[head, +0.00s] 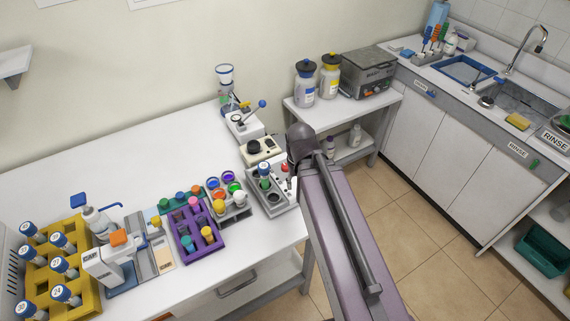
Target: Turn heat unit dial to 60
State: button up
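I cannot tell for sure which device is the heat unit. A small beige unit (270,153) with a round black part (254,146) on top stands near the right end of the white bench. A grey metal box (370,72) with small controls on its front stands on the back side table; it may also be a heater. No dial marking or number is readable. My arm (340,240) reaches up from the lower right, and its dark rounded joint is just right of the beige unit. My gripper does not show; the arm may hide it.
A grey holder (273,203) with vials is left of my arm. A purple rack (183,245), a yellow rack (85,294) and a white dispenser (118,258) stand along the bench. The back-left bench is clear.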

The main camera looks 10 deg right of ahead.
jog(key=shift+o, duration=0.9)
notch_tip(320, 180, up, 5)
jog(key=n+p, duration=0.5)
jog(key=n, duration=1.9)
send_over(286, 165)
jog(key=shift+s+d+t, duration=0.2)
jog(key=shift+s+t, duration=0.1)
jog(key=shift+s, duration=0.15)
jog(key=shift+f, duration=0.2)
jog(key=f+b, duration=1.3)
jog(key=shift+w+a+f+b, duration=0.2)
jog(key=shift+w+b, duration=0.15)
jog(key=shift+b, duration=0.05)
